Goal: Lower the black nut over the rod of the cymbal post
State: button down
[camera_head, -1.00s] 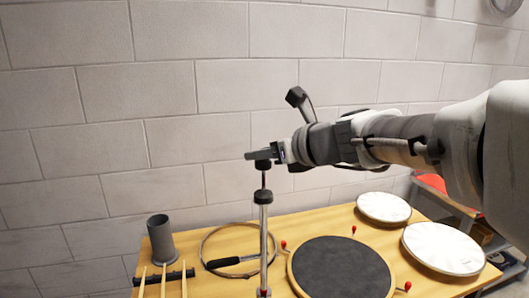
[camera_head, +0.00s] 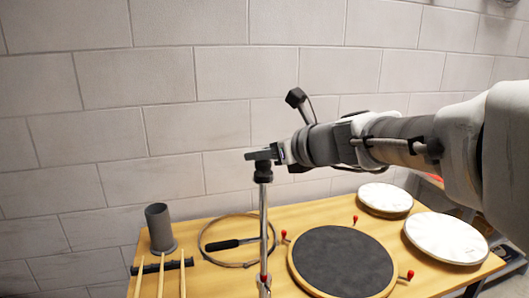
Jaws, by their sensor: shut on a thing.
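The black nut (camera_head: 263,165) is held under the tips of my gripper (camera_head: 262,155), which is shut on it. The gripper reaches in level from the right. The cymbal post (camera_head: 264,225) stands upright directly below, a silver tube with a black collar (camera_head: 264,178) at its top. The nut is in line with the post and sits right above the collar, with little or no gap. No bare rod shows between them. The rod is hidden, and I cannot tell whether the nut touches the collar.
The wooden table (camera_head: 215,285) holds a grey cup (camera_head: 159,228), drumsticks on a black rack (camera_head: 162,267), a hoop with a black-handled tool (camera_head: 235,243), a dark round pad (camera_head: 343,262) and two white drumheads (camera_head: 386,198) (camera_head: 445,240). A block wall stands behind.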

jog(key=shift+f, duration=0.25)
jog(key=shift+c, duration=1.9)
grip_release()
jog(key=p+v, duration=0.7)
jog(key=v, duration=1)
jog(key=shift+s+r, duration=0.15)
